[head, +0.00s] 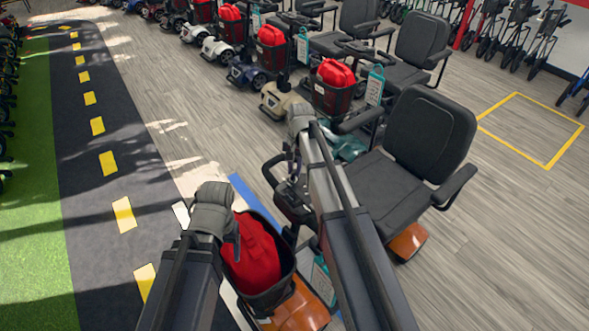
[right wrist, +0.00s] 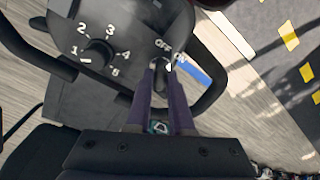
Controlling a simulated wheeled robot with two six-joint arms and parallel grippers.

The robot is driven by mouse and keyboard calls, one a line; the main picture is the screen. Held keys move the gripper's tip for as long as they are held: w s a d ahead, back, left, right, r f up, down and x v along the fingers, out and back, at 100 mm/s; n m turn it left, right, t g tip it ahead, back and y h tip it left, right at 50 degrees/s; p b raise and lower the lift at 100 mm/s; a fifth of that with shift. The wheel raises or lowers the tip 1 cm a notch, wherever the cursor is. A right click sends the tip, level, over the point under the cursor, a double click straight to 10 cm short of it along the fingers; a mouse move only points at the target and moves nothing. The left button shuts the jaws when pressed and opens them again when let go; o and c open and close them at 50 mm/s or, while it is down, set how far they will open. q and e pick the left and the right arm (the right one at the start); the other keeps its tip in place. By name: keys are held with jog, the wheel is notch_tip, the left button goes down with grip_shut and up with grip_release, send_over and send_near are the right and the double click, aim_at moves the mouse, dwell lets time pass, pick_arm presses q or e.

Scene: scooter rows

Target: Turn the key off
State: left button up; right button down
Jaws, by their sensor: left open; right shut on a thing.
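The orange scooter's black control panel (right wrist: 75,35) fills the upper left of the right wrist view. It has a dial (right wrist: 98,52) numbered 1 to 5 and an OFF/ON label (right wrist: 170,49) by the key switch. My right gripper (right wrist: 161,66) is shut on the small key (right wrist: 168,66) just below that label. The key is mostly hidden, so its exact angle cannot be told. In the head view my right gripper (head: 291,166) is at the tiller, partly hidden by its arm. My left gripper (head: 229,232) is open above the red bag (head: 256,262) in the front basket.
The orange scooter's seat (head: 385,185) is right of my right arm. A row of parked scooters with red bags (head: 335,73) stretches behind. A black lane with yellow dashes (head: 108,162) lies at left. Clear floor and a yellow floor square (head: 548,166) are at right.

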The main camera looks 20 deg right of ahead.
jog(key=c, duration=0.8)
grip_release()
jog(key=shift+r, duration=0.2)
jog(key=r+p, duration=0.7)
jog(key=p, duration=0.1)
jog(key=shift+s+d+r, duration=0.2)
jog(key=shift+d+r, duration=0.05)
jog(key=shift+s+f, duration=0.1)
